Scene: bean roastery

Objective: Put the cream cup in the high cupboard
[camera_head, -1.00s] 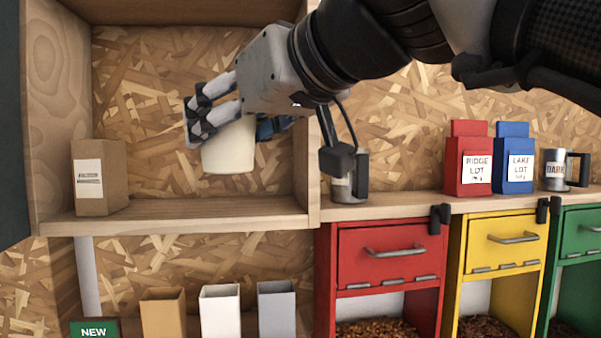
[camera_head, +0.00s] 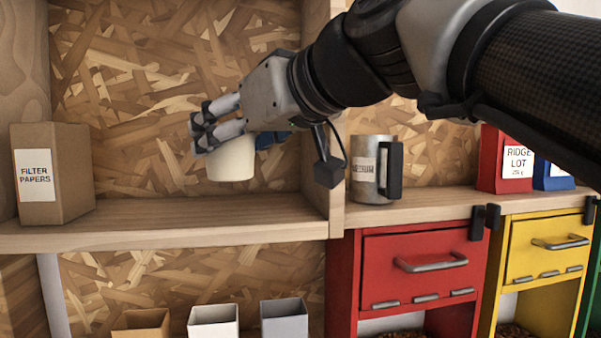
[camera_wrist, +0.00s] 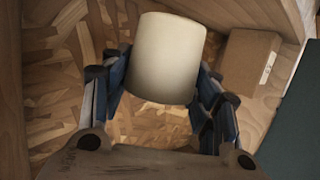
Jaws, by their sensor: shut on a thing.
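The cream cup (camera_head: 232,160) is held by my gripper (camera_head: 222,132), inside the open cupboard and a little above its shelf board (camera_head: 160,217). The cup looks roughly upright in the head view. In the wrist view, the cream cup (camera_wrist: 165,58) sits between the two fingers of my gripper (camera_wrist: 160,85), which are shut on its sides. The cupboard has a chipboard back (camera_head: 140,70) and a wooden right side wall (camera_head: 322,190). The fingers hide part of the cup's upper side.
A brown filter papers box (camera_head: 75,170) stands at the shelf's left end. A metal mug (camera_head: 366,165) stands on the ledge right of the cupboard. The shelf between box and cup is bare. Several open containers (camera_head: 213,322) stand below.

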